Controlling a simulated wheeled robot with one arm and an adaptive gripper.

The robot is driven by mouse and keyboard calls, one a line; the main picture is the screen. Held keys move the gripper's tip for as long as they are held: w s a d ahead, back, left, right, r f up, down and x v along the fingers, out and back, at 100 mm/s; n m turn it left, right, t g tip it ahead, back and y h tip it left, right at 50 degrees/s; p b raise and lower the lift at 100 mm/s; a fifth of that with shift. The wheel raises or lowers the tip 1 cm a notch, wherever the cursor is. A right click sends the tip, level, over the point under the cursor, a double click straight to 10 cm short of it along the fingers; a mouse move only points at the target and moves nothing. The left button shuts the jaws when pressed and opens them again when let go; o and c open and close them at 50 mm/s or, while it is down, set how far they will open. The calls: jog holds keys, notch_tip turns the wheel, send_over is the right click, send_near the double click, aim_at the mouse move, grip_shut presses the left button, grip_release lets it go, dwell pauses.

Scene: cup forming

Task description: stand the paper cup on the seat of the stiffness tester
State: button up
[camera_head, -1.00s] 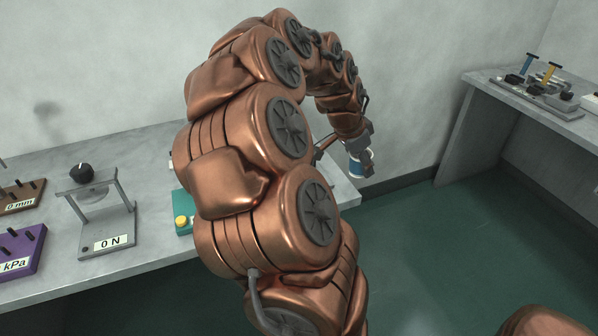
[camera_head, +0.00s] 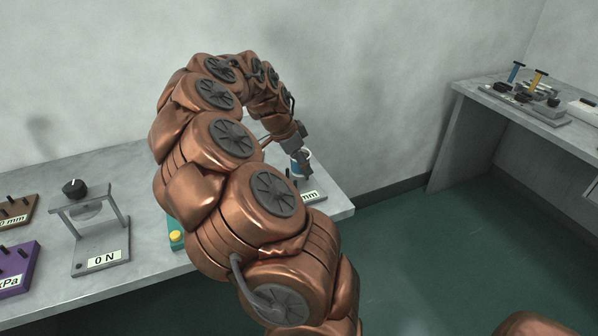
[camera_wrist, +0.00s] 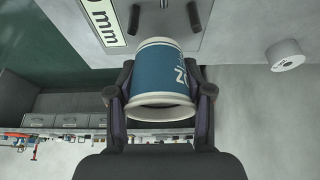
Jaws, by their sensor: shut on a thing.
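The blue and white paper cup (camera_wrist: 165,70) is held between the two fingers of my gripper (camera_wrist: 160,95) in the wrist view, its pale rim toward the camera. In the head view my gripper (camera_head: 303,160) has the cup (camera_head: 297,169) over the right end of the grey counter. A plate with a "0 mm" label (camera_wrist: 104,22) lies beyond the cup; whether they touch I cannot tell. A grey stand labelled "0 N" (camera_head: 103,259), with a top bar and black knob, stands further left; which device is the stiffness tester is not labelled.
A teal device with a yellow button (camera_head: 176,237) is partly hidden behind my arm. A brown "mm" device (camera_head: 17,214) and a purple "kPa" device (camera_head: 14,268) stand at the left. A second bench (camera_head: 470,120) stands right. A white round thing (camera_wrist: 285,55) lies right of the cup.

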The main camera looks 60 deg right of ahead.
aim_at(299, 182)
jog(key=shift+w, duration=0.35)
jog(key=shift+f, duration=1.85)
jog(key=shift+f, duration=0.2)
jog(key=o, duration=0.8)
jog(key=shift+r, duration=0.15)
